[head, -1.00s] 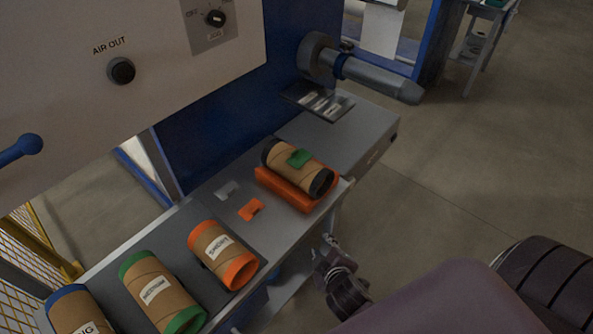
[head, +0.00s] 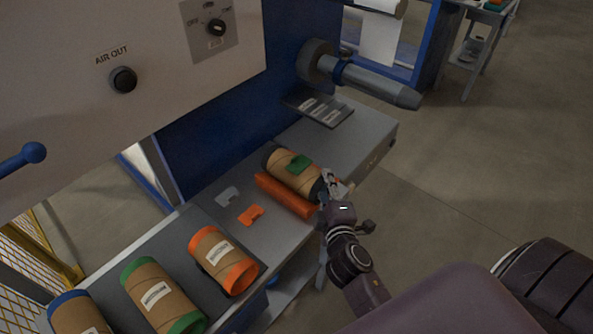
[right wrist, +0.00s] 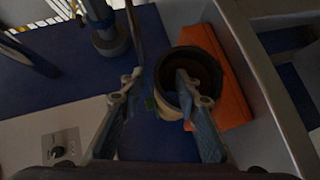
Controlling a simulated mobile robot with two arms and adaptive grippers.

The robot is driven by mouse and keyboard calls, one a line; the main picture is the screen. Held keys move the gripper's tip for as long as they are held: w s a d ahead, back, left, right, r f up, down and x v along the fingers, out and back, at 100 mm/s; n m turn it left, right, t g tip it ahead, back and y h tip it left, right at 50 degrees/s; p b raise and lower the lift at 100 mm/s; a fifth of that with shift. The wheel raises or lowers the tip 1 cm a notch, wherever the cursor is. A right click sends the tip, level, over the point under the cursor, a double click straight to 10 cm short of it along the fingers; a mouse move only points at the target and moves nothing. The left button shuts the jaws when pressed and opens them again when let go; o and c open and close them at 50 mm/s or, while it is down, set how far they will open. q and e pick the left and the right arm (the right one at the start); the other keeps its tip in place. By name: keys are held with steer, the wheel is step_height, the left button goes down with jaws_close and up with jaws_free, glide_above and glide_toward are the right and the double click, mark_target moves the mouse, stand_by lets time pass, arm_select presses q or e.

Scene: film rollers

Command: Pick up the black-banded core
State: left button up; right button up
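The black-banded core (head: 294,172) is a brown cardboard tube with a black band at each end and a green piece (head: 298,163) on its upper side. It lies on an orange cradle (head: 284,196) on the grey bench. My right gripper (head: 331,184) is at the core's near right end. In the right wrist view the core's open end (right wrist: 203,62) faces the camera. The right gripper's fingers (right wrist: 157,78) are spread, one overlapping the core's opening and one outside its wall to the left. I cannot tell whether they touch it. My left gripper is not in view.
Orange-banded (head: 222,260), green-banded (head: 160,295) and blue-banded (head: 78,314) cores lie on a dark mat at lower left. An orange clip (head: 251,215) and a grey clip (head: 228,195) lie beside the cradle. A grey spindle (head: 370,82) juts out above the bench.

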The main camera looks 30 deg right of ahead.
steer(key=shift+x, duration=1.1)
jaws_close()
